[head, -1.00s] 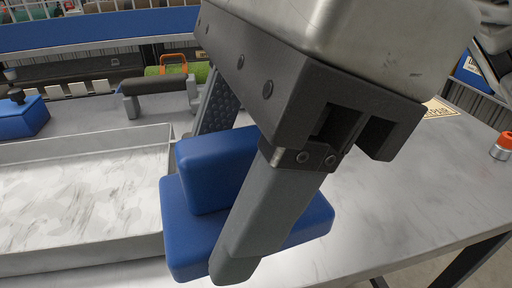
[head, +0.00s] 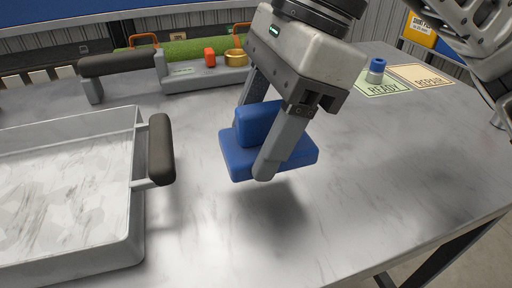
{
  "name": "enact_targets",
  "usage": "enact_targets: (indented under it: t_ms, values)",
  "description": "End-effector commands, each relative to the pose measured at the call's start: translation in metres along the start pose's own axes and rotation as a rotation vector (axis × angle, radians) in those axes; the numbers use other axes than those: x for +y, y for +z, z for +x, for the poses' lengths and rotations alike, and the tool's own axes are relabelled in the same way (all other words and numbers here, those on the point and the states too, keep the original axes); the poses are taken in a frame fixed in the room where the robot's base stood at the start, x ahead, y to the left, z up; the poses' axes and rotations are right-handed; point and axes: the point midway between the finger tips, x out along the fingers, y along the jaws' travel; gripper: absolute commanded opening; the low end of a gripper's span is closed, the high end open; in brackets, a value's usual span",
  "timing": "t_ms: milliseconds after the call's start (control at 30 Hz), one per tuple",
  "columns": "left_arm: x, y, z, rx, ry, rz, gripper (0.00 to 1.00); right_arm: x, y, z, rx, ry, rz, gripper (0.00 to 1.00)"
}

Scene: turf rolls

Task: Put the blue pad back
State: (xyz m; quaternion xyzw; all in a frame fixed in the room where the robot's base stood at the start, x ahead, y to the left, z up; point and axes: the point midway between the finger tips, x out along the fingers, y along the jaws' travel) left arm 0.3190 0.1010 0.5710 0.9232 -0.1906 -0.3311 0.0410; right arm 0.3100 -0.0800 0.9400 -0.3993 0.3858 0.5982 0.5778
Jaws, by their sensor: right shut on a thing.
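The blue pad (head: 238,161) is a flat block with a smaller blue block on top of it. My right gripper (head: 266,150) is shut on it, with one finger in front and the other behind, partly hidden. The pad hangs a little above the grey table, with a shadow below and to its right.
A metal tray (head: 138,215) with a black handle stands at the left. Behind are a grey fixture (head: 205,78) with a red piece (head: 209,57) and a brass ring (head: 236,58). READY (head: 384,88) and REPAIR (head: 424,76) cards lie at the back right, with a blue-topped piece (head: 376,70) by READY. The table's right middle is clear.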

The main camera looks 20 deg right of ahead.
Motion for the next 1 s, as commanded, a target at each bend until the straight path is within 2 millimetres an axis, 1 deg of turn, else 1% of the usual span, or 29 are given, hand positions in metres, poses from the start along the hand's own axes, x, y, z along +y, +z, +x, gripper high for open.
enact_targets:
  t_ms: [167,200,300,400,533,767,800,867,900,1000]
  values:
    - [0.000,0.000,0.001,0.010,0.000,0.000,0.49,-0.007,-0.008,0.008,0.000,0.000,0.003,0.36]
    - [0.000,0.000,0.002,0.014,0.000,0.000,0.49,-0.010,-0.012,0.012,0.000,0.002,0.003,0.36]
    - [0.000,-0.003,0.002,0.033,0.004,0.002,0.49,-0.008,-0.018,0.028,0.001,0.002,0.000,0.36]
    - [0.003,-0.009,0.000,0.055,0.010,0.005,0.49,-0.008,-0.021,0.037,0.000,0.000,0.000,0.36]
    - [0.006,-0.010,-0.002,0.061,0.016,0.006,0.49,-0.008,-0.021,0.036,-0.001,-0.001,-0.001,0.36]
    - [0.006,-0.003,0.000,0.060,0.018,0.003,0.49,-0.008,-0.022,0.041,-0.001,0.000,-0.001,0.36]
    - [0.006,-0.004,-0.001,0.065,0.019,0.004,0.49,-0.008,-0.022,0.041,-0.001,-0.001,-0.001,0.60]
    - [0.007,-0.006,-0.003,0.067,0.020,0.006,0.49,-0.008,-0.022,0.040,0.000,0.000,-0.001,0.77]
    - [0.007,-0.007,-0.003,0.069,0.020,0.007,0.49,-0.008,-0.022,0.040,0.000,0.000,-0.001,0.79]
    - [0.007,-0.008,-0.003,0.071,0.020,0.008,0.49,-0.008,-0.022,0.040,0.000,0.000,-0.001,0.79]
